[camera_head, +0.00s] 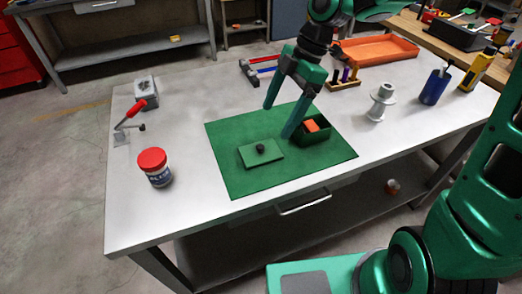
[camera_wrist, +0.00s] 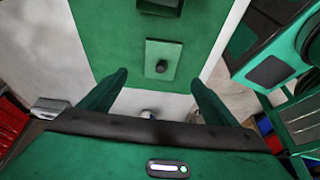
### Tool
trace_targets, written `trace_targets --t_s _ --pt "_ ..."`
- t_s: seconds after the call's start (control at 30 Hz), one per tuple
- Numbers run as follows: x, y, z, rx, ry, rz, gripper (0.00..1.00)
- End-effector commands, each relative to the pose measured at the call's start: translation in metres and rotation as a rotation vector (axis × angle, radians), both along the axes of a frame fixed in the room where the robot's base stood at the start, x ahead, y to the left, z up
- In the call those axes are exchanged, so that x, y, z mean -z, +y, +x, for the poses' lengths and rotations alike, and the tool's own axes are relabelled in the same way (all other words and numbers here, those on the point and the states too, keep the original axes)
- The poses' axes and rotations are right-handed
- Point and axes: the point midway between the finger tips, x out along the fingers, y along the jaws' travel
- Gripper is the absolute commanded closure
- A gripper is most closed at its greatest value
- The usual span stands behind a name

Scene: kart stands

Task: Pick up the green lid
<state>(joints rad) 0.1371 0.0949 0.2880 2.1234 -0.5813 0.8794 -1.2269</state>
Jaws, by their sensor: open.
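The green lid (camera_head: 271,157) is a flat rectangular plate with a black knob in its middle. It lies flat on the dark green mat (camera_head: 225,135), left of a small open green box (camera_head: 317,138). In the wrist view the lid (camera_wrist: 163,48) shows beyond the fingertips, roughly centred between them, with its knob (camera_wrist: 161,66) in plain sight. My gripper (camera_head: 278,121) is open and empty, with its two fingers spread above the mat, apart from the lid. It also shows in the wrist view (camera_wrist: 159,78).
An orange block (camera_head: 312,125) is in the box. A red-capped jar (camera_head: 154,167) and a red-handled clamp (camera_head: 130,115) stand on the left. A grey spool-shaped part (camera_head: 381,101), a blue cup (camera_head: 435,86) and an orange tray (camera_head: 376,50) are to the right. The table's front-left is clear.

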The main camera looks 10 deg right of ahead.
Motion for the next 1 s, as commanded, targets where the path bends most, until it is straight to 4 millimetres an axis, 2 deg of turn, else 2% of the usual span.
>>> trace_targets --t_s 0.3,0.57,0.8,1.0 --pt "0.039 0.019 -0.005 -0.017 -0.001 0.007 0.17" --pt "0.056 0.024 -0.007 -0.016 -0.001 0.005 0.17" --pt "0.087 0.034 -0.012 -0.016 0.000 0.005 0.17" --pt "0.098 0.039 -0.013 -0.016 -0.003 0.004 0.17"
